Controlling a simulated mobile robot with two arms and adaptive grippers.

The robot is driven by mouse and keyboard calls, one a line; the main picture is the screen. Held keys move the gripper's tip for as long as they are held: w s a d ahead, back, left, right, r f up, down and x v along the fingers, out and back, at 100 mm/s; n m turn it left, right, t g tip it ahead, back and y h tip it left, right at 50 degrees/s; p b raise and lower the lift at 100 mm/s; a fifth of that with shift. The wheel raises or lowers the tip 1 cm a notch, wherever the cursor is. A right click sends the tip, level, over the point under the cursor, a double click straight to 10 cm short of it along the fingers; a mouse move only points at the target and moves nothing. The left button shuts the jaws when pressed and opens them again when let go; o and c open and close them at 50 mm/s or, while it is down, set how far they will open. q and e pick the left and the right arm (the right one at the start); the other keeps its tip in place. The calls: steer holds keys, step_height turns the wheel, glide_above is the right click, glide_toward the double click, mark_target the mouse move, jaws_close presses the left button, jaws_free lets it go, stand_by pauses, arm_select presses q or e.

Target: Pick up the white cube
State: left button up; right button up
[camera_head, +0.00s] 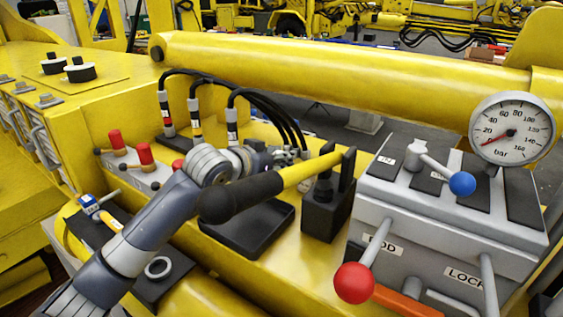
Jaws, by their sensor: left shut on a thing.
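My left arm comes in from the lower left, and its gripper (284,158) is at the hose ends, behind a black-handled yellow lever (243,197). The gripper is small in view and partly covered by the lever. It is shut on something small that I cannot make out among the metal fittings. I cannot pick out a white cube anywhere in the view. A black square tray (246,230) below the lever shows no cube on its visible part. My right gripper is not in view.
Black hoses (262,98) arch down near the gripper. A grey control box (445,215) with red and blue knobs and a pressure gauge (511,129) stand at the right. Red-topped levers (145,155) are at the left. A thick yellow boom (330,75) crosses behind.

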arm_select(q)
steer(key=s+a, duration=0.1)
steer(key=s, duration=0.3)
steer(key=s+a+r, duration=0.1)
steer(key=s+a, duration=0.1)
steer(key=s, duration=0.3)
steer(key=s+a, duration=0.1)
steer(key=s, duration=0.3)
steer(key=shift+s+a+r, duration=0.3)
steer(key=shift+a, duration=0.1)
steer(key=shift+s, duration=0.1)
